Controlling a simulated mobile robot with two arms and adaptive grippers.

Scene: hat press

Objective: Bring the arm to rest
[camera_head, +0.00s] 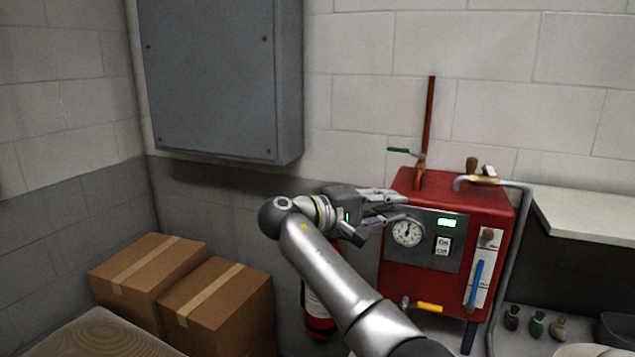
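My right gripper (408,205) is at the middle of the view, on the end of my silver arm, which comes in from the bottom. Its fingers point right and are spread apart, with nothing seen between them. In the picture the fingertips overlap the left upper part of the red boiler (460,205), near its pressure gauge (407,232). I cannot tell whether they touch it. My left gripper is not in view.
Two cardboard boxes (150,275) stand at the lower left. A grey wall cabinet (215,80) hangs above them. A fire extinguisher (317,315) is partly hidden behind my arm.

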